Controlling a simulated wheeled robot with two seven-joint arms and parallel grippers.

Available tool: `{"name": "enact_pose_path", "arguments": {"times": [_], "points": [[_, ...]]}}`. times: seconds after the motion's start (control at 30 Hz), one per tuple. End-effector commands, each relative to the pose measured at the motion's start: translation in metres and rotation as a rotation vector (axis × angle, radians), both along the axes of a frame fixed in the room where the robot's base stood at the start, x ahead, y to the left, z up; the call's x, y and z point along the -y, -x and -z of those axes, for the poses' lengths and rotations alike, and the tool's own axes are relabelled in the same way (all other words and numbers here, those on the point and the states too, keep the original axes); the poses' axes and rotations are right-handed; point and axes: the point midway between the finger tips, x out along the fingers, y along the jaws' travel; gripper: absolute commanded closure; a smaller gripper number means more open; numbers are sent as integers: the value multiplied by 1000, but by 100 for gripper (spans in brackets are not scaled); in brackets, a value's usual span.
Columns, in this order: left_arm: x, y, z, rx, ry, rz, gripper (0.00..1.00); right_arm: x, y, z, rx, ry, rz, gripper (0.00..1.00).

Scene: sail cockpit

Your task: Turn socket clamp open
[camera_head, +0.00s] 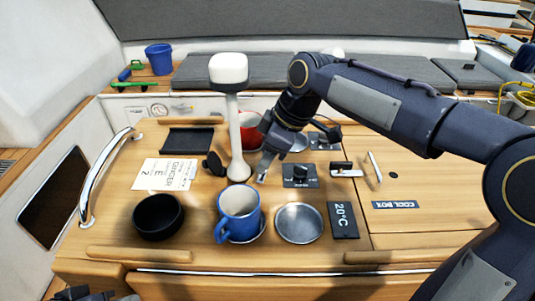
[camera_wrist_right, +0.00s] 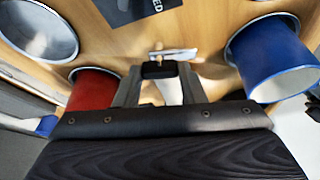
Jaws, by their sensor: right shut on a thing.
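My right gripper (camera_head: 264,178) reaches down to the wooden table just right of the foot of a white post lamp (camera_head: 233,130), which stands upright. In the right wrist view, the fingers (camera_wrist_right: 159,80) are closed on a small black piece (camera_wrist_right: 158,70), which seems to be the socket clamp. A pale silver bar (camera_wrist_right: 174,53) shows just beyond it. How far the clamp is turned cannot be told. In the head view, the gripper hides the clamp. A dark part of my left gripper (camera_head: 80,294) shows at the bottom left edge, and its jaws are not clear.
A blue mug (camera_head: 238,213) and a steel dish (camera_head: 299,222) stand in front of the gripper. A red mug (camera_head: 250,131) is close behind. A black knob panel (camera_head: 300,176) lies to the right. A black bowl (camera_head: 158,217) and a printed card (camera_head: 165,174) are at left.

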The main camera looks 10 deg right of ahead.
Motion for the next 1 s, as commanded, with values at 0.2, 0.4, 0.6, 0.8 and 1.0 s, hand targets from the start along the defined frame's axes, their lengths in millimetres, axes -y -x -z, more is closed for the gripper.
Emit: {"name": "enact_pose_path", "arguments": {"times": [0.2, 0.4, 0.6, 0.8, 1.0], "points": [[0, 0, -14, 0, 0, 0, 70, 1, -2, -4, -2, -1, -131, 86], [0, 0, -20, 0, 0, 0, 70, 1, -2, -2, 1, -1, -257, 86], [0, 0, -19, 0, 0, 0, 70, 0, -2, -1, 2, -1, -266, 86], [0, 0, -19, 0, 0, 0, 70, 0, -2, -1, 2, -1, -265, 48], [0, 0, -19, 0, 0, 0, 70, 0, -2, -1, 1, -1, -264, 42]]}}
